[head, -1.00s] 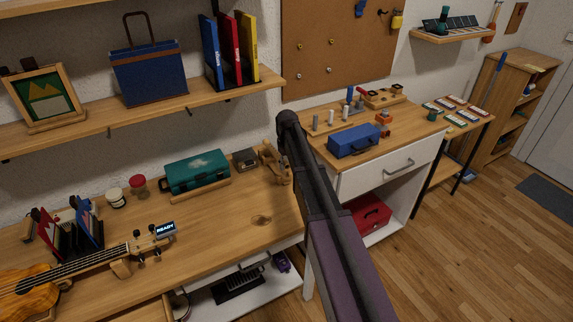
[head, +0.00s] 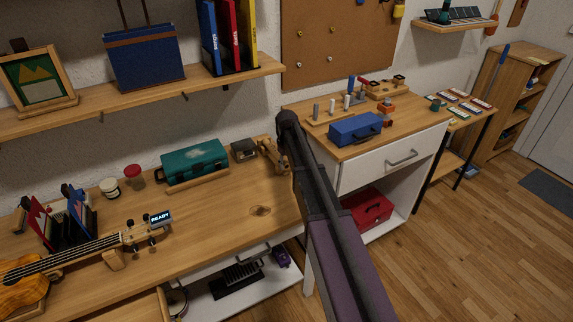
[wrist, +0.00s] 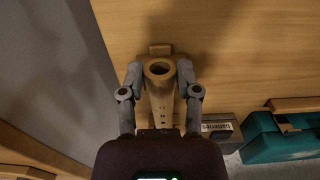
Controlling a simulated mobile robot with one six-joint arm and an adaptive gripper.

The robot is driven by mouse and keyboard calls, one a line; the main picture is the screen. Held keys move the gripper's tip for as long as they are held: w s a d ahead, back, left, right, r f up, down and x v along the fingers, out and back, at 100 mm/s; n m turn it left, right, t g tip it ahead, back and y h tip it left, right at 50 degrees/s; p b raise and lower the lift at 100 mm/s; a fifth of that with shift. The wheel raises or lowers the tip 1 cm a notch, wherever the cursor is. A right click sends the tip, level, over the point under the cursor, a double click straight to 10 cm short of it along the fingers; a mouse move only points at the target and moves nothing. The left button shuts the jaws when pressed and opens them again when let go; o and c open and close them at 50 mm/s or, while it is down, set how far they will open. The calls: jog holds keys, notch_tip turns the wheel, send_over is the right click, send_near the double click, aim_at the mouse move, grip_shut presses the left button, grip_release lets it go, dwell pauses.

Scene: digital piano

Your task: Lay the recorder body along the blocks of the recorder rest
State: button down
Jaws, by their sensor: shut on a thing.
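In the wrist view my gripper (wrist: 159,72) is shut on the recorder body (wrist: 160,90), a tan tube with its round open end facing the camera. One finger is on each side of that end. A small wooden block (wrist: 160,49), seemingly part of the recorder rest, shows just beyond the open end. Whether the tube touches the blocks cannot be told. In the head view tan wooden pieces (head: 270,154) show at the bench's right end, beside my arm; body and rest cannot be told apart there. My arm hides the fingers in that view.
A small dark box (head: 244,150) and a teal case (head: 194,161) stand left of the tan pieces; both also show in the wrist view. A ukulele (head: 60,262) lies at the bench's left. The bench's front middle (head: 215,222) is clear.

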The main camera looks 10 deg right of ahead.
jog(key=shift+f, duration=0.1)
dwell(0.3)
jog(key=shift+c, duration=1.2)
grip_release()
jog(key=shift+r+p, duration=3.5)
jog(key=shift+f, duration=0.15)
